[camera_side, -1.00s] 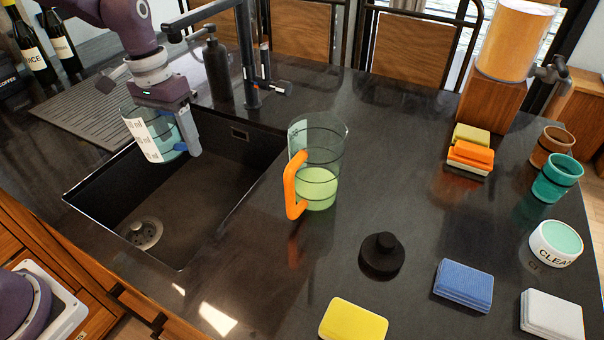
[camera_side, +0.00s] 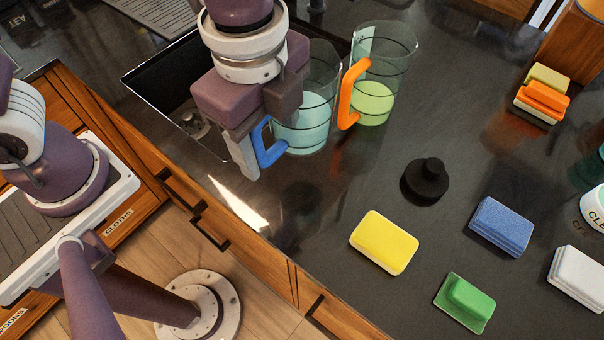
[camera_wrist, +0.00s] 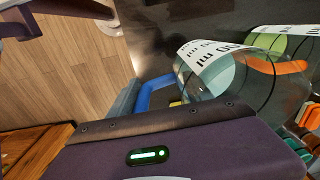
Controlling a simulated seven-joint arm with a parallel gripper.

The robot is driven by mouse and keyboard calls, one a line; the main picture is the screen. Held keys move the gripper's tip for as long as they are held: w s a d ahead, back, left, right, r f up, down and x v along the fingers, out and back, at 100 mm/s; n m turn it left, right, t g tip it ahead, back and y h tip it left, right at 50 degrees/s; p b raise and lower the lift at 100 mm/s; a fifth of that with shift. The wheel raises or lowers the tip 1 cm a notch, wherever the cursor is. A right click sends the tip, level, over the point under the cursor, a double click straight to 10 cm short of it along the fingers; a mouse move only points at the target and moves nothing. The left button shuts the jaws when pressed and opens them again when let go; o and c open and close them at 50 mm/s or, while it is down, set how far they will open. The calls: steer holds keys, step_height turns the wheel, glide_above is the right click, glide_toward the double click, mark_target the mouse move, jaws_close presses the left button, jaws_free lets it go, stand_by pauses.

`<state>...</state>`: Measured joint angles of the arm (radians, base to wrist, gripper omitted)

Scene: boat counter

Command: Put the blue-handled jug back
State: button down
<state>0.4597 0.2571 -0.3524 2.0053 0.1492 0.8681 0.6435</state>
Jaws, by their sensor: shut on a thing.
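The blue-handled jug (camera_side: 303,128) is clear, with pale blue-green liquid inside. My gripper (camera_side: 252,150) is shut on its blue handle, on the jug's left side. The jug looks upright, between the sink and the orange-handled jug; I cannot tell whether its base touches the counter. In the wrist view the blue handle (camera_wrist: 152,92) runs from my gripper (camera_wrist: 125,105) to the jug (camera_wrist: 213,75), whose measure label faces the camera. The orange-handled jug (camera_side: 385,85), with green liquid, stands on the counter just right of it.
The black sink (camera_side: 160,85) lies behind and left of my gripper. A black round stopper (camera_side: 425,182), a yellow sponge (camera_side: 384,242), a blue sponge (camera_side: 500,226) and a green scrubber (camera_side: 465,303) lie on the counter. Bare counter (camera_side: 310,215) shows in front of the jugs.

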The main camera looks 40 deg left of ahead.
steer(key=shift+s+d+f+m, duration=0.2)
steer(key=shift+s+f+m, duration=0.1)
steer(key=shift+s+f, duration=0.15)
steer(key=shift+s+d+f+m, duration=0.15)
steer(key=shift+s+f+m, duration=0.15)
steer(key=shift+f, duration=0.2)
step_height(320, 180, down, 8)
steer(key=shift+w, duration=0.1)
steer(key=shift+c, duration=2.2)
jaws_free()
steer(key=shift+f, duration=0.1)
